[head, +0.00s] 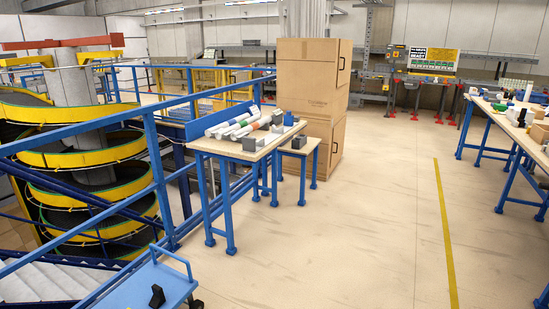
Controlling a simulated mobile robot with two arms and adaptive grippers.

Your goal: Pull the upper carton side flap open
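Two large brown cartons are stacked beyond the work table. The upper carton (305,79) stands on the lower carton (325,141). A dark handle (341,64) shows on the upper carton's right-hand side, and that side looks closed. A similar dark handle (336,148) shows on the lower carton. The left part of the lower carton is hidden behind the tables. Neither of my grippers is in view, and nothing touches the cartons.
A blue-legged table (228,151) with paper rolls stands before the cartons, a smaller table (299,147) beside it. A blue cart (149,285) is at the lower left. The blue railing (152,150) borders the spiral conveyor (90,158). Open floor (375,210) lies right of the cartons.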

